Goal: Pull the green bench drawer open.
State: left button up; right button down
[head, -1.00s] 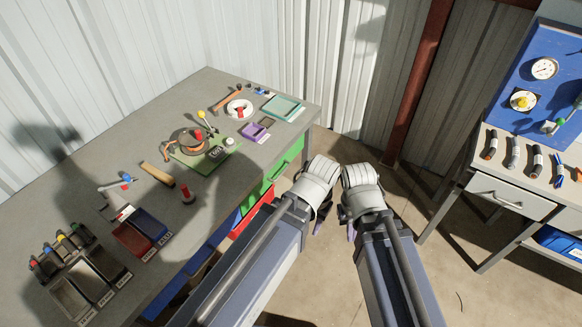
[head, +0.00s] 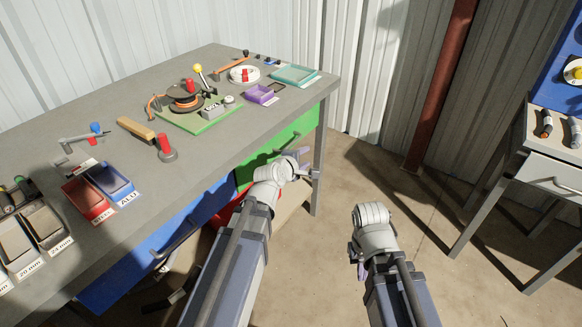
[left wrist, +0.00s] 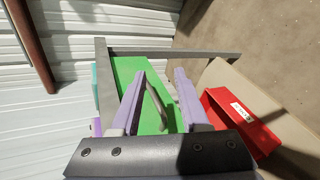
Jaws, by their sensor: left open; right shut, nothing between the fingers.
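The green bench drawer (head: 303,127) is under the far right end of the workbench, its face looking flush with the bench front. Its grey bar handle (head: 287,142) shows on the green face. My left gripper (head: 303,160) is open in front of the drawer, near the handle. In the left wrist view, the handle (left wrist: 155,103) appears between the two spread purple fingers (left wrist: 160,76), with the green face (left wrist: 128,72) behind; I cannot tell whether they touch it. My right gripper (head: 354,258) is shut and empty over the floor, its fingers mostly hidden.
A blue drawer (head: 150,256) is further left along the bench (head: 60,137). A red bin (left wrist: 238,118) sits below the green drawer. Tools and small trays are on the benchtop. A second bench (head: 540,168) stands at right, with open floor between.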

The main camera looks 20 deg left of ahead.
aim_at(291, 144)
pick_arm(q)
jog(key=a+n+t+b, duration=0.1)
jog(key=a+n, duration=0.1)
jog(key=w+a+f+n+y+b, duration=0.1)
jog(key=a+n+b, duration=0.1)
jog(key=w+a+f+n+t+y+b, duration=0.1)
jog(key=a, duration=0.2)
jog(key=shift+a+f+n+t, duration=0.1)
jog(key=shift+n+t, duration=0.2)
jog(key=shift+n, duration=0.1)
jog(key=shift+b+x, duration=1)
jog(key=shift+x, duration=3)
pick_arm(e)
notch_tip(291, 144, down, 8)
pick_arm(q)
jog(key=shift+c, duration=0.3)
pick_arm(e)
jog(key=shift+f, duration=0.1)
pick_arm(q)
grip_shut()
jog(key=shift+s, duration=0.1)
